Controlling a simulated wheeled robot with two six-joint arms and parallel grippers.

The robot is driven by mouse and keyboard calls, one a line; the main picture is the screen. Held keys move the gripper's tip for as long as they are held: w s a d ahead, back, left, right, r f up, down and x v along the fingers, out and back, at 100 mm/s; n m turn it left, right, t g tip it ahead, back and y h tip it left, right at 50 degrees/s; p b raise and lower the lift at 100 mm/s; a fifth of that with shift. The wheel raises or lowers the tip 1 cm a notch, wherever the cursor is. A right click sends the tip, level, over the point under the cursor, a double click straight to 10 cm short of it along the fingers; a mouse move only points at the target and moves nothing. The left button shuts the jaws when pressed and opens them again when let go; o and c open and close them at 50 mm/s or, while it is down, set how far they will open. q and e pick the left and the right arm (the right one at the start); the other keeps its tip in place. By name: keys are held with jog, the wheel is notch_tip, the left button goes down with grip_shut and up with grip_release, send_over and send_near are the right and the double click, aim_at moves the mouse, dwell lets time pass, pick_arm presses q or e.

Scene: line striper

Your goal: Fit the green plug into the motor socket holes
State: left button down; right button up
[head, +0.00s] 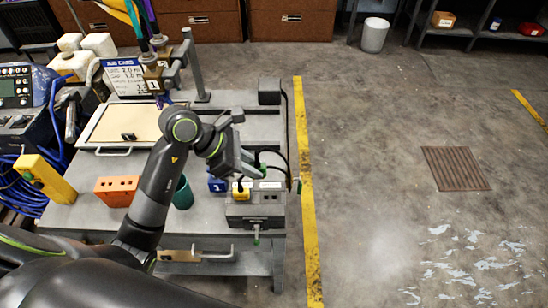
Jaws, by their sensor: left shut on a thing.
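My left gripper (251,169) hangs over the right part of the grey workbench, above the back of the socket box. It is shut on the green plug (262,168), which shows only as a small green patch at the fingers. The dark grey socket box (244,211) stands at the bench's right side, with dark holes at the right of its top. The green plug is apart from these holes, behind them in the picture. A yellow plug (240,191) sits at the box's left. A blue block-like plug (217,184) is beside it. My right gripper is out of view.
A black cable (287,110) runs down the bench's right edge. A teal cup (183,193), an orange block (117,190) and a yellow box (46,178) stand left of the socket box. A cream-topped tray (110,126) lies behind.

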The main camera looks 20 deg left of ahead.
aim_at(266, 175)
pick_arm(q)
jog(key=shift+w+d+f+m+g+p, duration=0.2)
jog(key=shift+d+f+m+p, duration=0.1)
jog(key=shift+d, duration=0.35)
jog(key=shift+w+d+f+m+g+p, duration=0.2)
jog(key=shift+d+m, duration=0.1)
jog(key=shift+d, duration=0.3)
jog(key=shift+d+f, duration=0.1)
jog(key=shift+f, duration=0.1)
jog(key=shift+a+f, duration=0.2)
jog(key=shift+f, duration=0.15)
jog(key=shift+f+b, duration=0.25)
jog(key=shift+b, duration=0.1)
jog(key=shift+d+f+b, duration=0.1)
jog(key=shift+f+b, duration=0.8)
jog(key=shift+f, duration=0.6)
jog(key=shift+f+b, duration=0.45)
jog(key=shift+f, duration=0.45)
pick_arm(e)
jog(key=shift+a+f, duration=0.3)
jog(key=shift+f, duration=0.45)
pick_arm(q)
jog(key=shift+f, duration=0.1)
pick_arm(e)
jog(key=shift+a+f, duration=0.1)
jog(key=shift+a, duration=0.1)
